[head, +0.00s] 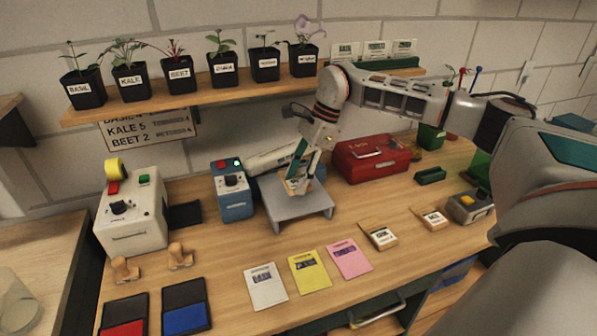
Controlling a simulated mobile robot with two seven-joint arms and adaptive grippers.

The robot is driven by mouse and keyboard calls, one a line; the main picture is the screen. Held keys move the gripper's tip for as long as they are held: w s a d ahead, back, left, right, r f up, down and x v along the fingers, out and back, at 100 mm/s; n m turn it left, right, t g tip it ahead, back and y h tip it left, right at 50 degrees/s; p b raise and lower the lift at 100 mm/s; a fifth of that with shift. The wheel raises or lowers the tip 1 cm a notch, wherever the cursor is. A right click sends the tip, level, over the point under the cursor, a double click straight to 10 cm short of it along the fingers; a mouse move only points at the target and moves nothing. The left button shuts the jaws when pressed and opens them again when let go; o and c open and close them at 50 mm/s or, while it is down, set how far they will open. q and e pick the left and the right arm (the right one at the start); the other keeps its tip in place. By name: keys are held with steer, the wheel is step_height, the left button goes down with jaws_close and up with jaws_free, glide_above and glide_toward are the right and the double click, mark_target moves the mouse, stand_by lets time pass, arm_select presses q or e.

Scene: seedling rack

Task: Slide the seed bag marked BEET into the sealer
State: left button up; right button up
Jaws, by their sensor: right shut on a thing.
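My right gripper (298,184) reaches down over a small grey stand (300,209) and is shut on a small tan and white packet (291,187). The packet is partly hidden by the fingers, and its marking cannot be read. A blue box (232,190) with a knob and red and green lights stands left of the stand. A pale bar (276,158) runs from it behind my gripper; together they look like the sealer. Two small tan bags with white labels, one nearer (380,236) and one farther right (433,218), lie on the bench. My left gripper is not in view.
A white machine (132,217) with a yellow roll stands at the left. A red case (371,158) is behind on the right. White (266,286), yellow (310,272) and pink (348,258) packets lie in front. A shelf (205,91) of potted seedlings runs above.

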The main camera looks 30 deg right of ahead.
mark_target(293, 179)
steer(key=shift+w+f, duration=0.1)
steer(key=shift+f, duration=0.25)
steer(key=shift+w+f+b, duration=0.1)
steer(key=shift+f+b, duration=0.2)
steer(key=shift+f, duration=0.05)
steer(key=shift+w+d+f+b, duration=0.1)
steer(key=shift+w+f+b, duration=0.05)
steer(key=shift+f+b, duration=0.45)
steer(key=shift+w+f, duration=0.15)
steer(key=shift+f, duration=0.1)
steer(key=shift+w+d+f+b, duration=0.15)
steer(key=shift+w+b, duration=0.15)
steer(key=shift+b, duration=0.2)
steer(key=shift+w, duration=0.2)
steer(key=shift+w+p, duration=0.3)
steer(key=shift+p, duration=0.05)
steer(key=shift+w+d, duration=0.15)
steer(key=shift+w, duration=0.1)
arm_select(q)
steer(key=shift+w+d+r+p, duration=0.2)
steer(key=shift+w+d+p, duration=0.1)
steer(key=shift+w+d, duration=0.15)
arm_select(e)
steer(key=shift+w, duration=0.3)
